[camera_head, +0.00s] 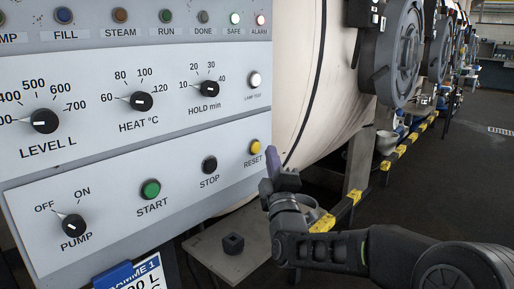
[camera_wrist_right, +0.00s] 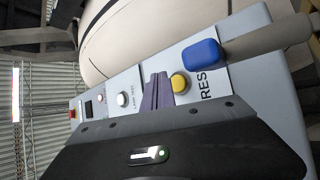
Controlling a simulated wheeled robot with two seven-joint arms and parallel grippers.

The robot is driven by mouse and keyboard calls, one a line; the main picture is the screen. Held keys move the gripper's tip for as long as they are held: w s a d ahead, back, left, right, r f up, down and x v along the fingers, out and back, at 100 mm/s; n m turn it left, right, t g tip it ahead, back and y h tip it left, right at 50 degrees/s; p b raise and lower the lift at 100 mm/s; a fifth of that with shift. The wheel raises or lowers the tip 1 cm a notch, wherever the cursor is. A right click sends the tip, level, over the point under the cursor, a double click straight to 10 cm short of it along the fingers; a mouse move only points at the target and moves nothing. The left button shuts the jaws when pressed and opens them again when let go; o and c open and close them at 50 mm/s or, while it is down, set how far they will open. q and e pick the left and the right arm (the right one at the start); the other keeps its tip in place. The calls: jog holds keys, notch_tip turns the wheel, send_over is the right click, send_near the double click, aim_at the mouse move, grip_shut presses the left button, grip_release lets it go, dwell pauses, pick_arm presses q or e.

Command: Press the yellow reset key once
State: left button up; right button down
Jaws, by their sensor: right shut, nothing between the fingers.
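The yellow reset key (camera_head: 255,146) is a round button at the right edge of the lower grey panel, above the word RESET. It also shows in the right wrist view (camera_wrist_right: 179,83), just right of my fingertips. My right gripper (camera_head: 268,162) is shut and empty, its purple-grey fingers pointing up beside the panel's right edge, just right of and below the key. In the right wrist view the closed fingers (camera_wrist_right: 156,92) appear next to the key; I cannot tell any contact. The key is not covered. My left gripper is not in view.
The black STOP button (camera_head: 209,164) and green START button (camera_head: 151,189) sit left of the key. The white lamp test button (camera_head: 254,79) is above it. A blue rounded block (camera_wrist_right: 202,54) shows near the key in the wrist view. A pale vessel (camera_head: 310,90) stands behind.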

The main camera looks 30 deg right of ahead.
jog(key=shift+w+a, duration=0.2)
jog(key=shift+w, duration=0.4)
jog(key=shift+w, duration=0.1)
dwell(1.5)
jog(key=shift+w+a+b, duration=0.1)
jog(key=shift+w+b, duration=0.2)
jog(key=shift+b, duration=0.05)
jog(key=shift+w+a, duration=0.15)
jog(key=shift+w, duration=0.3)
dwell(0.7)
jog(key=shift+s, duration=0.1)
jog(key=shift+s+d+b, duration=0.25)
jog(key=shift+s+b, duration=0.3)
jog(key=shift+s, duration=0.2)
